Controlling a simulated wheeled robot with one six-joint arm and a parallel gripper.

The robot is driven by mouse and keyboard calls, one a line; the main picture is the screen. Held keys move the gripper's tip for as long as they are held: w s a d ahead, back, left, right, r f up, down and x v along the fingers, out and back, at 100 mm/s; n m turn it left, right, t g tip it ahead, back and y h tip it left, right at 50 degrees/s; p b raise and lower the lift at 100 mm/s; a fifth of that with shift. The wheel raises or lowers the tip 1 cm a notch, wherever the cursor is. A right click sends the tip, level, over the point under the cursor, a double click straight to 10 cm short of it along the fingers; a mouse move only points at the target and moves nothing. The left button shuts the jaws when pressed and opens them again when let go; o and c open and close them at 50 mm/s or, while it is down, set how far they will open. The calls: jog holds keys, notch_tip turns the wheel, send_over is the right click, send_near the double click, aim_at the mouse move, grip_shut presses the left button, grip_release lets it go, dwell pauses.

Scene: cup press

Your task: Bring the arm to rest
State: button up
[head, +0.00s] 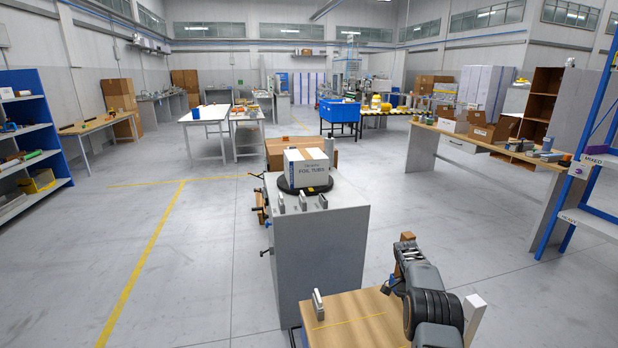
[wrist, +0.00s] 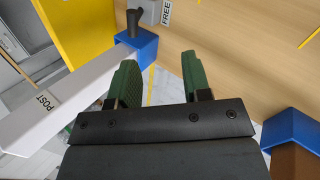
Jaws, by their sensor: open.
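My gripper (wrist: 163,78) shows in the wrist view with its two green fingers spread apart and nothing between them. Beyond the fingertips are a wooden surface and a blue fitting (wrist: 138,46) with a dark knob, close to the left finger. In the head view my arm (head: 430,305) stands folded at the bottom right, over a wooden bench top (head: 350,318). My fingers cannot be made out in that view.
A white bar (wrist: 60,105) marked POST and a yellow panel (wrist: 85,30) lie left of my fingers. Another blue fitting (wrist: 290,130) is at right. A grey cabinet (head: 320,240) carries a FOIL TUBS box (head: 307,168). Open floor (head: 210,270) lies left.

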jog(key=s+a+r+n+t+p, duration=0.2)
jog(key=s+a+r, duration=0.4)
jog(key=s+r, duration=0.3)
jog(key=s+a+r+n+t+y+p, duration=0.1)
jog(key=s+a+r+n+t+p, duration=0.2)
jog(key=s+a+r+n, duration=0.3)
jog(key=s+a+r+n+t+p, duration=0.2)
jog(key=s+a+r+n+t, duration=0.2)
jog(key=s+a+r, duration=0.3)
jog(key=s+r+t, duration=0.1)
jog(key=s+r, duration=0.3)
jog(key=r, duration=0.1)
jog(key=shift+s+a+r+p, duration=0.15)
jog(key=shift+s+r+p, duration=0.15)
jog(key=shift+p, duration=0.1)
jog(key=shift+c, duration=0.5)
jog(key=shift+f, duration=0.1)
